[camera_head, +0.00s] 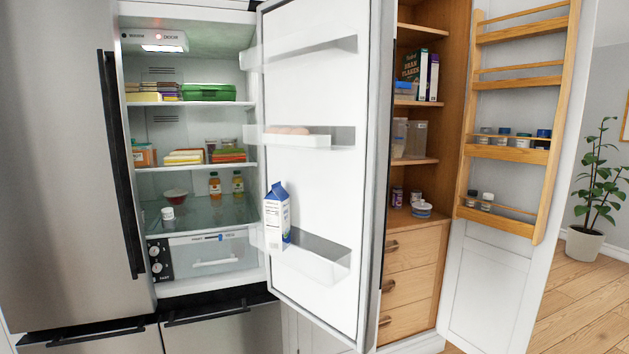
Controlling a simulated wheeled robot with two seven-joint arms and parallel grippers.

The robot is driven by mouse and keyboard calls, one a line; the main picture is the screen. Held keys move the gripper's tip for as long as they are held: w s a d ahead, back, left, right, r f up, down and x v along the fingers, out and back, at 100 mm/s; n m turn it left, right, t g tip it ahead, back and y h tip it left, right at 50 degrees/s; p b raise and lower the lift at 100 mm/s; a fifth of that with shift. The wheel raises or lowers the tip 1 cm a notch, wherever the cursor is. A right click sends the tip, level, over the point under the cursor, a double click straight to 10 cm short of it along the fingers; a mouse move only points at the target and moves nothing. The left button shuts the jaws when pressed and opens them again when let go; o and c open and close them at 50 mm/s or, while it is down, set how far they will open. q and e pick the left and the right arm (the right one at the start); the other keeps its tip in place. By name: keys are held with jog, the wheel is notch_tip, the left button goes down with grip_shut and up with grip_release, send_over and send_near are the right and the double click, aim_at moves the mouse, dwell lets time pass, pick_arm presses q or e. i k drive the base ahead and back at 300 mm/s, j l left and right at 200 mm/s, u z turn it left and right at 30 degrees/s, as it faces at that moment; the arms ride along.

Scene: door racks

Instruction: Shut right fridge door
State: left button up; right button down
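The right fridge door (318,195) stands wide open, its white inner side facing me, hinged on the right side of the fridge opening. Its shelves hold eggs (290,130) and, lower down, a blue and white milk carton (277,216). The fridge interior (200,120) is lit and holds food on several shelves. The left fridge door (60,170) is shut, with a long black handle (120,165). The right door's outer side and handle are hidden. Neither of my grippers shows in the head view.
Right of the fridge, a wooden pantry cupboard (415,225) is open, and its door (497,270) carries a wooden rack (520,80) with small jars. A potted plant (595,195) stands on the wooden floor (590,305) at the far right. Drawers (225,328) lie below the fridge.

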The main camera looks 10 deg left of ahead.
aim_at(324, 67)
jog(key=i+l+u, duration=0.15)
jog(key=u, duration=0.35)
jog(key=i+l+u, duration=0.2)
jog(key=u, duration=0.3)
jog(key=i+l+u, duration=0.1)
jog(key=l+u, duration=0.15)
jog(key=u, duration=0.25)
jog(key=l+u, duration=0.3)
jog(key=u, duration=0.2)
jog(key=l+u, duration=0.15)
jog(key=l, duration=0.8)
jog(key=l+u, duration=0.2)
jog(key=l, duration=0.75)
jog(key=k+l+u, duration=0.15)
jog(key=l, duration=0.8)
